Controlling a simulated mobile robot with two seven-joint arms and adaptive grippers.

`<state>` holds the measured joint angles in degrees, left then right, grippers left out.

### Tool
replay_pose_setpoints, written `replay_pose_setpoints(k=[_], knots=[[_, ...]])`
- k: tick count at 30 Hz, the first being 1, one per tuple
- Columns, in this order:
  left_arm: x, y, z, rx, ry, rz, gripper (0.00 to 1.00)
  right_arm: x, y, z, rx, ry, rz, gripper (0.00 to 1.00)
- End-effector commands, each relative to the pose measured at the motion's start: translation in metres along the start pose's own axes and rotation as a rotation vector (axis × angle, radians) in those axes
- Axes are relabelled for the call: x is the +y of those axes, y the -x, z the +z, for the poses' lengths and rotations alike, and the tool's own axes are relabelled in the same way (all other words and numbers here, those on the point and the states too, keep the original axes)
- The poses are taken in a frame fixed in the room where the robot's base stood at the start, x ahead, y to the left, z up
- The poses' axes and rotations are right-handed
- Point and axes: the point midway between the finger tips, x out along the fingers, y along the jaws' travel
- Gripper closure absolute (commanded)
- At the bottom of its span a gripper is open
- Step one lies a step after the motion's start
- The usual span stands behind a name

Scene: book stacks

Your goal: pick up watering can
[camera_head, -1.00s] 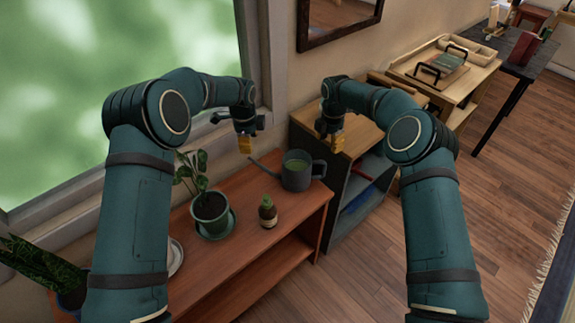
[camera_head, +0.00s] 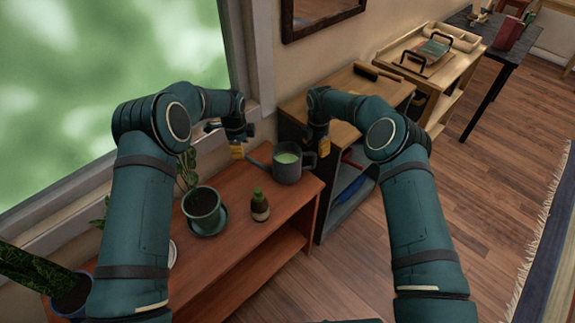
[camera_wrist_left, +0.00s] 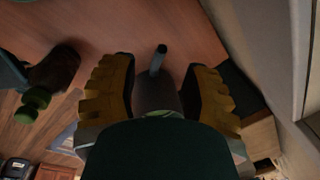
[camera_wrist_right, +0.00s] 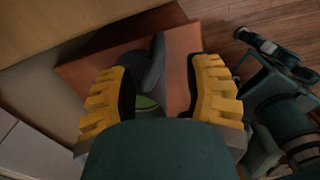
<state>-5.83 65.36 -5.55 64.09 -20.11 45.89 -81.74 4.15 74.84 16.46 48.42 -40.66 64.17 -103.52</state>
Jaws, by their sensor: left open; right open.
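The grey watering can (camera_head: 287,166) stands upright at the far right end of the wooden shelf top (camera_head: 240,232), with green inside its open top. Its spout points left and its handle is on the right. My left gripper (camera_head: 238,150) is open above the spout side; in the left wrist view the spout (camera_wrist_left: 158,60) shows between its yellow fingers (camera_wrist_left: 158,95). My right gripper (camera_head: 322,146) is open by the handle side; in the right wrist view the can's grey handle (camera_wrist_right: 154,65) lies between its fingers (camera_wrist_right: 165,90). Neither gripper visibly touches the can.
A small brown bottle (camera_head: 260,207) and a potted plant (camera_head: 204,210) stand on the same top, left of the can. A wooden-topped cabinet (camera_head: 345,100) adjoins on the right. The window (camera_head: 100,70) and wall are close behind. Floor is clear in front.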

Motion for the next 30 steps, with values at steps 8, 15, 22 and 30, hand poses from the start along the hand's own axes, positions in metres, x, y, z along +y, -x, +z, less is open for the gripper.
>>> replay_pose_setpoints(k=[8,15,22,30], knots=[[0.001,-0.048,0.001,-0.001,0.001,0.001,0.53,0.000,-0.047,0.000,0.001,-0.001,-0.001,0.50],[0.000,-0.067,0.000,0.000,0.000,0.000,0.53,0.000,-0.067,0.000,0.000,0.000,-0.001,0.50],[0.000,-0.070,0.001,0.000,0.001,-0.001,0.53,0.000,-0.070,0.000,0.000,0.000,0.000,0.50],[0.000,-0.070,0.000,0.000,0.000,-0.001,0.96,0.000,-0.069,0.000,0.000,0.000,0.000,0.93]])
